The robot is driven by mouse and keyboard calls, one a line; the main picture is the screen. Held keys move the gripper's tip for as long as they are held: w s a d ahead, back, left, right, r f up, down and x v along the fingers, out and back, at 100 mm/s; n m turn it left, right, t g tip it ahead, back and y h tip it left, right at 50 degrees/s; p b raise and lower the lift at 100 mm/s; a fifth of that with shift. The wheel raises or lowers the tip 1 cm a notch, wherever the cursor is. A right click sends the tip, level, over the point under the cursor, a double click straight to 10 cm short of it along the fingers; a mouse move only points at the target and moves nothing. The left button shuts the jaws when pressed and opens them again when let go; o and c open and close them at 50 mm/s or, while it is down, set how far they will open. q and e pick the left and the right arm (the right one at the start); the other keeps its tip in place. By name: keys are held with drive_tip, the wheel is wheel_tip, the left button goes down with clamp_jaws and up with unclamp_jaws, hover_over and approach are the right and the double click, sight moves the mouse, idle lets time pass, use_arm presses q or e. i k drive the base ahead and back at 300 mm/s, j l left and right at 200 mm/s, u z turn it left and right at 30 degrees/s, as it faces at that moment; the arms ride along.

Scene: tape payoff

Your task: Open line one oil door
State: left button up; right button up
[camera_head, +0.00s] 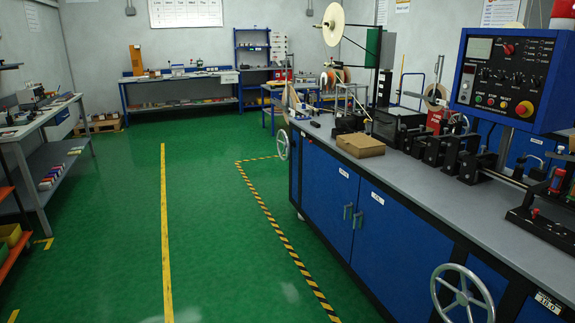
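A long machine bench (465,215) with a grey top runs along the right side. Blue cabinet doors make up its front. A left door (325,185) and a right door (395,240) meet at two small upright handles (352,215) and look shut. Each carries a small white label near its top, too small to read. I cannot tell which door is the line one oil door. Neither of my grippers is in view.
A silver handwheel (462,294) sticks out at the front right, and another handwheel (282,144) is at the bench's far end. A cardboard box (360,145) and a blue control panel (508,78) are on the bench. The green floor (215,230) is clear beside a striped line (275,222).

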sight(397, 253)
drive_tip(key=i+j+z, duration=0.1)
drive_tip(key=i+z, duration=0.25)
drive_tip(key=i, duration=0.15)
drive_tip(key=i+j+z, duration=0.3)
drive_tip(key=i, duration=0.2)
drive_tip(key=i+j+z, duration=1)
drive_tip(key=z, duration=0.2)
drive_tip(key=i+j+z, duration=0.2)
drive_tip(key=j+z, duration=0.2)
drive_tip(key=j, duration=0.2)
